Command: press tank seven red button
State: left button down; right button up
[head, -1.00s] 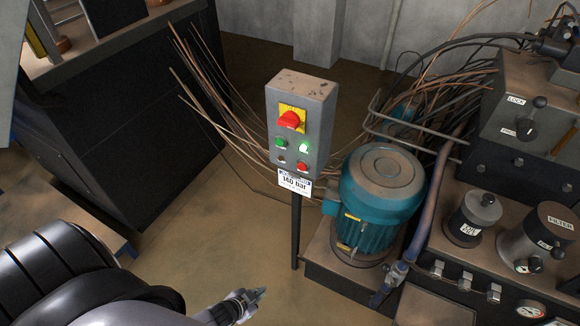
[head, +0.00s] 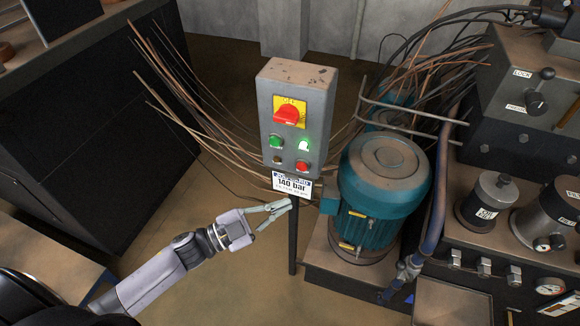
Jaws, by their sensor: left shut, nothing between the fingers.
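A grey control box (head: 295,120) stands on a dark post in the middle of the head view. A red button (head: 302,166) sits at its lower right, below a lit green-white lamp (head: 304,146). A green button (head: 276,142) and a small dark button (head: 277,160) are on its left side. A red rotary switch (head: 286,114) on a yellow plate is above them. A label reading 140 bar (head: 291,186) hangs below. My left gripper (head: 286,206) is shut and empty, its tips just below the label in the picture. Whether they touch anything is unclear. My right gripper is not in view.
A teal motor (head: 382,190) stands right of the post. Brown cables (head: 190,100) spread behind the box. A hydraulic unit with valves and gauges (head: 510,200) fills the right side. A dark cabinet (head: 90,150) stands at left. Bare floor (head: 180,235) lies between.

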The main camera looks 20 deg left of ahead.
aim_at(302, 166)
pick_arm(q)
jog(key=shift+s+d+r, duration=0.1)
jog(key=shift+d+r, duration=0.05)
jog(key=shift+r, duration=0.05)
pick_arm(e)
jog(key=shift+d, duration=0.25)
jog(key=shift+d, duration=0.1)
pick_arm(q)
jog(key=w+b, duration=0.3)
jog(key=w, duration=0.6)
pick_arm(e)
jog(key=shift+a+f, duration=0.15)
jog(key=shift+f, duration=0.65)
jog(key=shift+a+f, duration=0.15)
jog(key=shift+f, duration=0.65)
pick_arm(q)
jog(key=shift+s+d, duration=0.1)
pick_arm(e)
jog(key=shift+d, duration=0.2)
pick_arm(q)
jog(key=shift+w, duration=0.45)
